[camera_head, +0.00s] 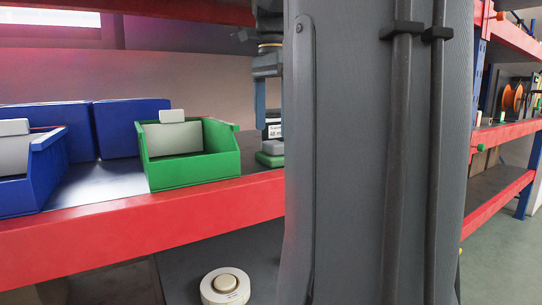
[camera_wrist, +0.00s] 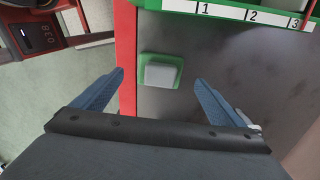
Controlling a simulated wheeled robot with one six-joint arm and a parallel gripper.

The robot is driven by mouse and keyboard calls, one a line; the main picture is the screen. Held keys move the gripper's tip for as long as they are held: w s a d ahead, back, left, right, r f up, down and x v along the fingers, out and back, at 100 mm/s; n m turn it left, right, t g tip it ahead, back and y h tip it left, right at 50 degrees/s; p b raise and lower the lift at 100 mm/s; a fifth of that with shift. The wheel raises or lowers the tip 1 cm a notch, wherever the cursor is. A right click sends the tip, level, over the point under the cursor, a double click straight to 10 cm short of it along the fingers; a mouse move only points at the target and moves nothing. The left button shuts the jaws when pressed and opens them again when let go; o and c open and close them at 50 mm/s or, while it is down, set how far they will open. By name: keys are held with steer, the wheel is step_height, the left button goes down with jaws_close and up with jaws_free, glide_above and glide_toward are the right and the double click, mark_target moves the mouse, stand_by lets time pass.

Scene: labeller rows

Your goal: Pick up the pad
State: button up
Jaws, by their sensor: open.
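A pad (camera_wrist: 161,72) with a green base and a light grey block on top lies on the grey shelf surface in the wrist view. It also shows in the head view (camera_head: 270,158), partly hidden behind my arm's column. My gripper (camera_wrist: 161,80) is open, with its two blue fingers on either side of the pad in the picture and nothing between them. In the head view one blue finger (camera_head: 260,100) points down above the pad, apart from it; the rest is hidden.
The shelf's red front edge (camera_wrist: 126,60) runs close to the pad. A green tray edge with numbered labels (camera_wrist: 250,14) lies beyond it. A green bin (camera_head: 190,170) and blue bins (camera_head: 130,128) stand on the shelf. A round white device (camera_head: 225,286) sits below.

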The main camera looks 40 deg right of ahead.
mark_target(273, 142)
steer(key=f, duration=0.2)
steer(key=f+b, duration=0.1)
steer(key=f, duration=0.2)
steer(key=shift+d+f, duration=0.2)
steer(key=shift+f, duration=0.15)
steer(key=c, duration=1.1)
